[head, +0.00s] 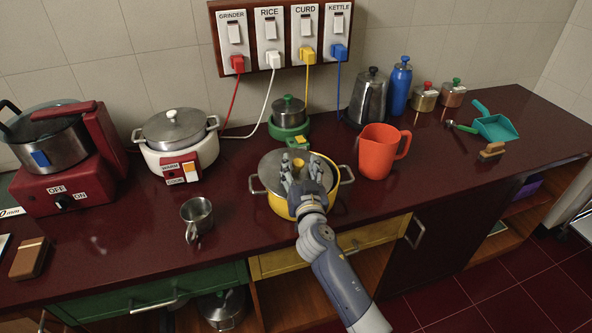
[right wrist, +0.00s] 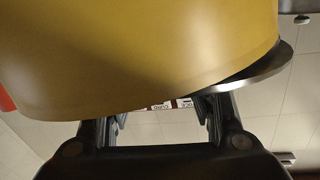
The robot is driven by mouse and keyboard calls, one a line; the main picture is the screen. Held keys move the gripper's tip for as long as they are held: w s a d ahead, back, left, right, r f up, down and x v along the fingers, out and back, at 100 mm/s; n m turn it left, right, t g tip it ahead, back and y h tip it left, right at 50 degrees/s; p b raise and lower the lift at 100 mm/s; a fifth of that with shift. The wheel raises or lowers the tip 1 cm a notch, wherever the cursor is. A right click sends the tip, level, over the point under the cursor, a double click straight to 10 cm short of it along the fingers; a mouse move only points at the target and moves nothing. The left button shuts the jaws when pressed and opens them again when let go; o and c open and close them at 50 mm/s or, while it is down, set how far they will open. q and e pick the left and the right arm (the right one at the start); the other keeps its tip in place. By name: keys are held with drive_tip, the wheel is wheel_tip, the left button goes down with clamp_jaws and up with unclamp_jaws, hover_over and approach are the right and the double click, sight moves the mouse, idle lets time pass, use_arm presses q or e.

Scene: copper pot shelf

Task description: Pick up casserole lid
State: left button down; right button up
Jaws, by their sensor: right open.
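The casserole is a yellow pot (head: 275,205) with two metal side handles, standing near the counter's front edge. Its silver lid (head: 268,172) lies on top, with a yellow knob (head: 299,171) in the middle. My right gripper (head: 301,172) reaches over the lid from the front. Its two fingers are open, one on either side of the knob in the picture; whether they touch it I cannot tell. In the right wrist view a large yellow surface (right wrist: 140,50) fills the top, with a metal edge (right wrist: 262,72) at its right. My left gripper is out of view.
A small metal cup (head: 196,215) stands left of the casserole, and an orange jug (head: 377,152) stands close at its right.

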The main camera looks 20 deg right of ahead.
drive_tip(key=shift+w+d+f, duration=0.1)
drive_tip(key=shift+w+d, duration=0.1)
drive_tip(key=shift+w, duration=1.05)
clamp_jaws()
